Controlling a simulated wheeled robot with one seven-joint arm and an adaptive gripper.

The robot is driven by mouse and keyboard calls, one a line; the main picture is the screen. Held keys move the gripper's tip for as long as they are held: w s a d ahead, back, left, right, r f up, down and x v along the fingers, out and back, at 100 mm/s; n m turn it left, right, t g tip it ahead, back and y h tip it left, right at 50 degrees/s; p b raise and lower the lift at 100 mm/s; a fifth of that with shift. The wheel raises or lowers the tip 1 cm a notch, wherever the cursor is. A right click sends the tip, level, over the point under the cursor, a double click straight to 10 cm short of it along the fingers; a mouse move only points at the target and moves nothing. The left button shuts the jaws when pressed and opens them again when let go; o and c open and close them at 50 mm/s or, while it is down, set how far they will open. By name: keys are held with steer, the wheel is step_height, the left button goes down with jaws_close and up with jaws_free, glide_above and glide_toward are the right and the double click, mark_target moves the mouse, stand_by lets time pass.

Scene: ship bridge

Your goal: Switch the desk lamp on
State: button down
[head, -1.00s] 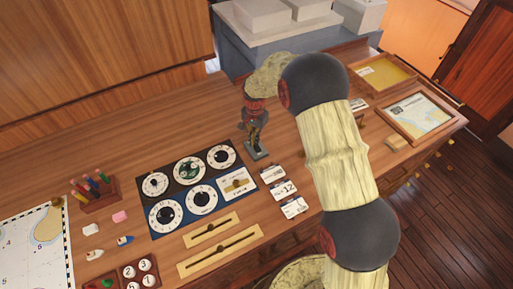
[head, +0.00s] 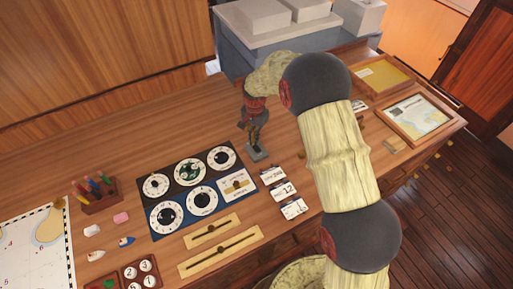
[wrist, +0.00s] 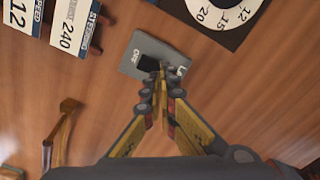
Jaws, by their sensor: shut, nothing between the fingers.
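A small grey switch plate (wrist: 135,62) with a black rocker lies on the wooden desk. One end is marked OFF; lettering at the other end is partly hidden by my fingers. It also shows in the head view (head: 258,155). My gripper (wrist: 161,72) is shut and empty, pointing down with its tips over the rocker end away from OFF. I cannot tell whether the tips touch it. In the head view my gripper (head: 251,146) stands upright just above the plate. I cannot make out a lamp head or its light.
A dark dial panel (head: 179,212) lies left of the plate. Several small number cards (head: 284,190) lie right of it. A pen block (head: 98,196) and a chart (head: 35,245) are farther left. Wooden trays (head: 418,119) sit at the right. Bare desk lies behind the plate.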

mark_target(255, 146)
steer(key=shift+r+p, duration=1.1)
steer(key=shift+r, duration=1.25)
steer(key=shift+n, duration=0.4)
steer(key=s+n, duration=0.1)
steer(key=s+f+n, duration=0.1)
steer(key=s, duration=0.1)
steer(key=s+d+g, duration=0.1)
steer(key=s, duration=0.1)
steer(key=shift+s+d+f+n, duration=0.15)
steer(key=shift+s+n, duration=0.1)
steer(key=shift+n, duration=0.15)
steer(key=s+d+r+n+t+b, duration=0.1)
steer(key=s+d+r+b, duration=0.3)
steer(key=s, duration=0.6)
steer(key=s+d+r+n+t+b, duration=0.1)
steer(key=s+d+r+t+b, duration=0.2)
steer(key=s, duration=0.6)
steer(key=s+d+r+n+t+b, duration=0.1)
steer(key=s+d+r+t+b, duration=0.1)
steer(key=s+d+r+b, duration=0.2)
steer(key=s+r+b, duration=0.3)
steer(key=s+r, duration=0.1)
steer(key=s, duration=0.2)
steer(key=shift+s+d+r+n+t, duration=0.3)
steer(key=shift+s+d+r+n, duration=0.05)
steer(key=shift+d+n, duration=0.05)
